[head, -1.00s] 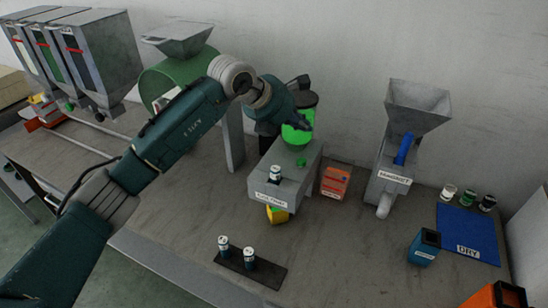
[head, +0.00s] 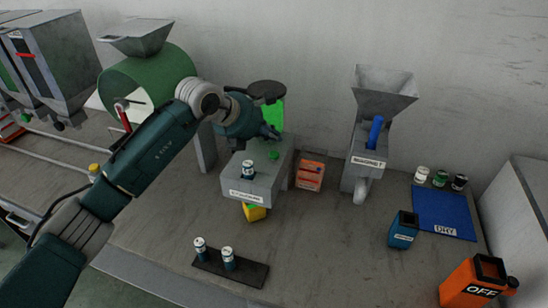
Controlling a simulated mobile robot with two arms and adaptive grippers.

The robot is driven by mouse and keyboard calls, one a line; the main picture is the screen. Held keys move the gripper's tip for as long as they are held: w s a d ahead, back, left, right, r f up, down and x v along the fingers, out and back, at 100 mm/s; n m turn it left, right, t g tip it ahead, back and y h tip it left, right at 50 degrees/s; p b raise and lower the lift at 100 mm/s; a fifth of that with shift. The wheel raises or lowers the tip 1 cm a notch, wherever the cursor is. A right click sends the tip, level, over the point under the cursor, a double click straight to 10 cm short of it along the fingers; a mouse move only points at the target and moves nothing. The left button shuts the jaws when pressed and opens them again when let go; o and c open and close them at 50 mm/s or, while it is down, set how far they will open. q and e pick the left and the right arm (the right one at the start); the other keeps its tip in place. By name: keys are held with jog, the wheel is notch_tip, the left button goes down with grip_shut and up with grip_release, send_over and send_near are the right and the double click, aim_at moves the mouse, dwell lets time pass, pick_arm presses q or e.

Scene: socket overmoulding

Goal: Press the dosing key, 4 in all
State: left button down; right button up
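The grey dosing machine (head: 262,187) stands mid-bench with an unreadable label on its front. The small green dosing key (head: 273,155) sits on its top. My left gripper (head: 271,132) is just above and behind the key in the picture, with a small gap visible. Its fingers are small and dark, so their opening is unclear. My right gripper is not in view.
Two similar cylinders stand on a dark tray (head: 252,273) in front. An orange box (head: 310,173), a grey hopper machine (head: 365,150), a blue container (head: 402,230), a blue mat (head: 444,213) and an orange OFF container (head: 476,283) are to the right.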

aim_at(273, 155)
pick_arm(q)
jog(key=shift+f+b, duration=0.85)
jog(key=shift+f, duration=0.55)
jog(key=shift+f+b, duration=0.35)
jog(key=shift+b, duration=0.1)
jog(key=shift+f+b, duration=0.55)
jog(key=shift+f, duration=0.15)
dwell(0.9)
jog(key=shift+r, duration=0.1)
jog(key=shift+r+p, duration=0.4)
jog(key=shift+r, duration=0.55)
